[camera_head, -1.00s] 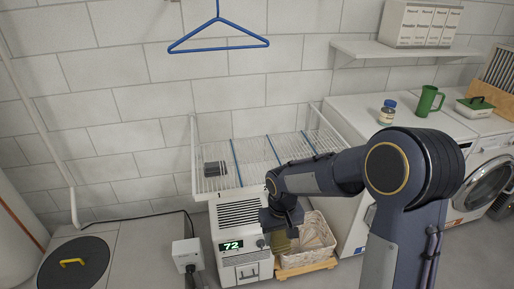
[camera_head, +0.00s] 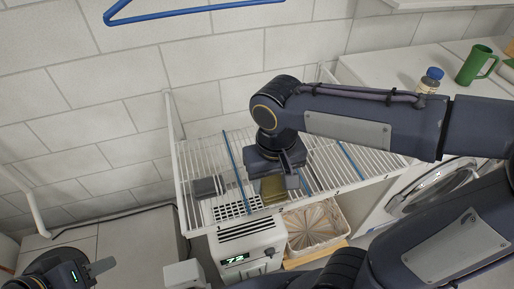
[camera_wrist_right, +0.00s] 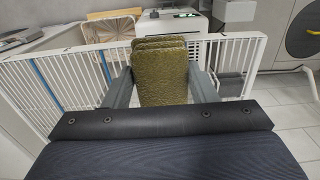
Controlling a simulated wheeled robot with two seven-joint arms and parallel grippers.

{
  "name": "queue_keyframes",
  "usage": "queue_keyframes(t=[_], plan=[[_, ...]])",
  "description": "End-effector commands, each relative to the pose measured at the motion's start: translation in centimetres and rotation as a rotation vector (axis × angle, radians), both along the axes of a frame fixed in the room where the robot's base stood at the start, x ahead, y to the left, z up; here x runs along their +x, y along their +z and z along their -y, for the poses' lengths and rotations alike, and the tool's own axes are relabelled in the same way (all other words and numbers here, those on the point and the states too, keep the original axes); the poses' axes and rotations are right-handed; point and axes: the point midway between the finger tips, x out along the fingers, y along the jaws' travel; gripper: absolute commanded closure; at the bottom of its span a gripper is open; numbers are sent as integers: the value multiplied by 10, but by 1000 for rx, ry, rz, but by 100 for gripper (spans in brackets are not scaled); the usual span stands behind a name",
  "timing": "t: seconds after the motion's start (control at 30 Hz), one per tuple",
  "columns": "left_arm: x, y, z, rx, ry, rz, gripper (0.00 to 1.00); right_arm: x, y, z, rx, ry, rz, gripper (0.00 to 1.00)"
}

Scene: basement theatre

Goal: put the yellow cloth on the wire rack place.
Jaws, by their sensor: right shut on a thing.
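The yellow cloth (camera_head: 272,189), olive in tone and folded into a thick pad, is in my right gripper (camera_head: 276,178). In the right wrist view the cloth (camera_wrist_right: 160,70) stands between the two fingers of the gripper (camera_wrist_right: 162,90). The white wire rack (camera_head: 190,222) has blue dividers, and the cloth appears over the section between the left and the middle divider. I cannot tell whether it touches the wires. My left gripper (camera_head: 94,268) is at the lower left, away from the rack; only part of it shows.
A white unit with a display (camera_head: 245,255) and a basket (camera_head: 313,228) stand below. A blue hanger (camera_head: 190,12) is on the wall. A jar (camera_head: 430,80) and green mug (camera_head: 474,65) stand at right.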

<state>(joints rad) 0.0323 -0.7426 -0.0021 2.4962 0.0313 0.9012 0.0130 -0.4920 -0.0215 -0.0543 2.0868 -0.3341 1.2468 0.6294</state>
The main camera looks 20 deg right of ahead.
Motion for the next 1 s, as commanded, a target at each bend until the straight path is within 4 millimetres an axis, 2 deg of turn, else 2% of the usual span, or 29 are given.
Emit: queue_keyframes(t=[0.13, 0.37, 0.5, 0.7, 0.87, 1.0], plan=[[0, 1, 0, 0, 0, 0, 64, 20, -11, 9, -5, -4, -4, 70], [0, 4, 0, 0, 0, 0, 64, 75, -36, 29, -5, -5, -6, 70], [0, 2, 0, 0, 0, 0, 64, 98, -62, 38, -4, -3, -6, 70], [0, 2, 0, 0, 0, 0, 64, 118, -85, 44, -2, -2, -1, 70], [0, 2, 0, 0, 0, 0, 64, 125, -95, 47, -2, -1, -2, 70], [0, 0, 0, 0, 0, 0, 64, 128, -117, 48, -3, 0, -5, 70]])
